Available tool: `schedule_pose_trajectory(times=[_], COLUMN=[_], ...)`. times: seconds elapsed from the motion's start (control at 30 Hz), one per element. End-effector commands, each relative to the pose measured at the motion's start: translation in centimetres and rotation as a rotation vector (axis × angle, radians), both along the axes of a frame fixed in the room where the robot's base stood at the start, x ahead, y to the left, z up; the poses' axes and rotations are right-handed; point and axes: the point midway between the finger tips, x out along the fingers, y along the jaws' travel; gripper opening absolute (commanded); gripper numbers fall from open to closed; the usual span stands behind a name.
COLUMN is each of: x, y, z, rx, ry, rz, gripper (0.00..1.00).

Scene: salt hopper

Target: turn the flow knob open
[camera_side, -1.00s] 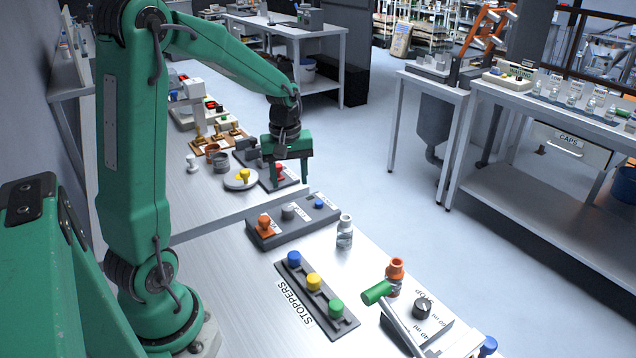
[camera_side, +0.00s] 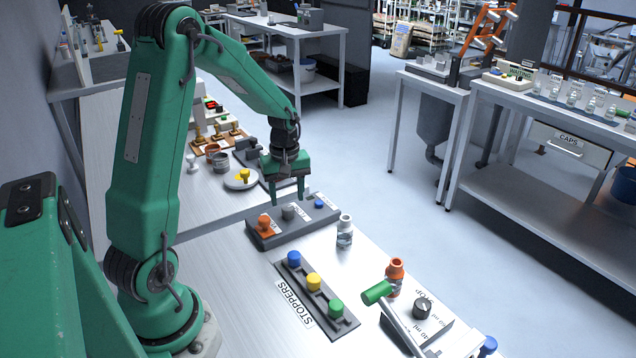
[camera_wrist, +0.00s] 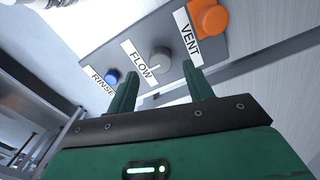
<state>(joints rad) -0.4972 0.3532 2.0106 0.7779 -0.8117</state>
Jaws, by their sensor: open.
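The flow knob (camera_side: 288,212) is a small grey knob in the middle of a dark grey panel (camera_side: 262,243), between an orange vent knob (camera_side: 264,222) and a blue rinse button (camera_side: 319,203). In the wrist view the grey flow knob (camera_wrist: 160,60) sits beside its FLOW label, with the vent knob (camera_wrist: 209,17) to the right and the rinse button (camera_wrist: 111,77) to the left. My gripper (camera_side: 289,200) is open and empty, pointing down just above and behind the panel. In the wrist view its fingertips (camera_wrist: 162,74) lie on either side of the flow knob, apart from it.
A small bottle (camera_side: 344,230) stands right of the panel. A stopper rack (camera_side: 324,322) with blue, yellow and green stoppers lies in front. A round dish (camera_side: 234,184) stands behind left.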

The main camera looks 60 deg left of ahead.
Motion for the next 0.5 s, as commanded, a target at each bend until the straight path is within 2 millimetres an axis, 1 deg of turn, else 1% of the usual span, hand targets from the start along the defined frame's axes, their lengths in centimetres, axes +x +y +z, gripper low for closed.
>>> schedule_pose_trajectory(times=[0.1,0.23,0.33,0.5], x=[-0.1,-0.1,0.0,0.0], y=[0.0,0.0,0.0,0.0], z=[-1.6,-2.8,-3.4,-3.8], rx=[-0.001,-0.001,-0.001,0.0], ry=[0.002,0.002,0.001,0.0], rz=[0.0,0.0,0.0,0.0], gripper=[0.52,0.52,0.52,0.52])
